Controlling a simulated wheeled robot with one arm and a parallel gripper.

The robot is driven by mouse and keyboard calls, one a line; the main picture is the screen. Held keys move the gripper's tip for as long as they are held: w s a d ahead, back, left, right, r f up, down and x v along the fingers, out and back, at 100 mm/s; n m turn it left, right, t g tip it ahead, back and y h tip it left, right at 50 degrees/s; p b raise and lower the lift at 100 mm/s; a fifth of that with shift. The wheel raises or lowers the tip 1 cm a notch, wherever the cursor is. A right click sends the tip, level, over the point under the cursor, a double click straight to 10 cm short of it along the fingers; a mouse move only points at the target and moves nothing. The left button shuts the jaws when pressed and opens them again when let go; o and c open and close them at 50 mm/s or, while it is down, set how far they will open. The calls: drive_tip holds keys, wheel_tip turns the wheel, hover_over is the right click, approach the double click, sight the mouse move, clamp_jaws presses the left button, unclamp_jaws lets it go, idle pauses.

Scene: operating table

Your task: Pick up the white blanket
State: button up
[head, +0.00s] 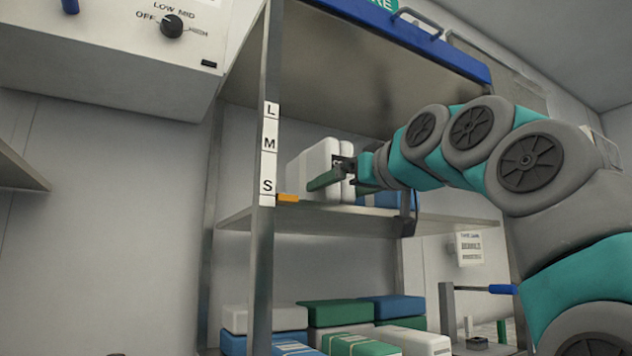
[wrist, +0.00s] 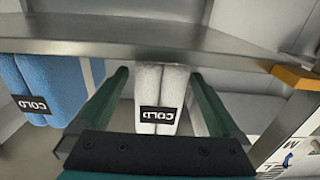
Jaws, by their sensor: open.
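The white blanket (head: 314,158) stands folded on the middle shelf in the head view. In the wrist view the white blanket (wrist: 174,84) shows its folded edge and a black "COLD" label, seen upside down. My gripper (head: 330,175) is at the shelf, in front of the blanket, and partly covers it. In the wrist view my gripper (wrist: 159,75) is open, with one green finger on each side of the blanket. A gap shows left of the blanket; whether the right finger touches it I cannot tell.
Blue blankets (wrist: 50,85) with a "COLD" label stand left in the wrist view. The metal shelf (head: 330,217) has an upright post (head: 266,240) and an orange piece (head: 288,198) near its left end. Several folded packs (head: 340,313) fill the lower shelf.

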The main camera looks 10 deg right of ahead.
drive_tip(key=x, duration=0.3)
drive_tip(key=shift+w+a, duration=0.2)
drive_tip(key=shift+w, duration=0.05)
clamp_jaws()
idle(0.6)
